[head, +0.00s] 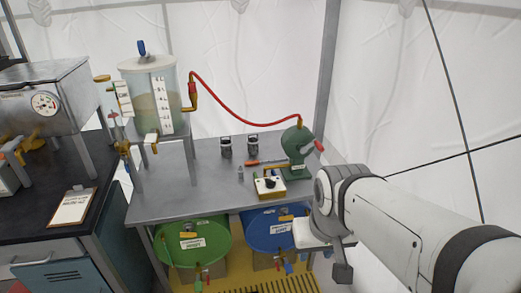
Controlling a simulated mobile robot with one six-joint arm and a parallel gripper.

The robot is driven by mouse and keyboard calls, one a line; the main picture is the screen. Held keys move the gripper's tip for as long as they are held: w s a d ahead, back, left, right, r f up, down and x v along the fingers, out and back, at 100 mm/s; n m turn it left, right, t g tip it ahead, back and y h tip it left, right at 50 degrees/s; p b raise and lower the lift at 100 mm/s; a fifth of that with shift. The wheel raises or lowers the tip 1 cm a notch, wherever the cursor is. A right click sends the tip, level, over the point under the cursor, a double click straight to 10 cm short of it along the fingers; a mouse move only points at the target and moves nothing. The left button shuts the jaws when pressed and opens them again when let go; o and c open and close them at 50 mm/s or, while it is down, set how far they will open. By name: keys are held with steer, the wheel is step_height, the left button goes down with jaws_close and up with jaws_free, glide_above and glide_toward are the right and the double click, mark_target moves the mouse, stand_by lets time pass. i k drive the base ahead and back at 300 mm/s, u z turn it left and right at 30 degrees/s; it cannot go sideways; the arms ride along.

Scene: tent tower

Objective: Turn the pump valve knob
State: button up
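A small yellow-and-white box with a round black knob (270,182) sits near the front edge of the grey metal table. Behind it stands a green pump (297,147) with a red-tipped handle (319,146) at its right. A red hose (235,113) runs from the pump top to a tank. I cannot tell which of these parts is the pump valve knob. My gripper (340,270) shows only partly, as dark and pale parts below my arm's end, right of the box and in front of the table edge. It appears apart from the box. Its fingers are not clear.
A clear tank (150,95) stands on the grey table (190,207). Two dark jars (239,146) and a red-handled tool (266,162) lie behind the box. Green (192,243) and blue (268,232) drums sit below. A clipboard (73,206) lies on the left bench.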

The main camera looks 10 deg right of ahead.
mark_target(269, 184)
steer(key=z, duration=0.25)
steer(key=i, duration=1.05)
steer(key=u, duration=0.45)
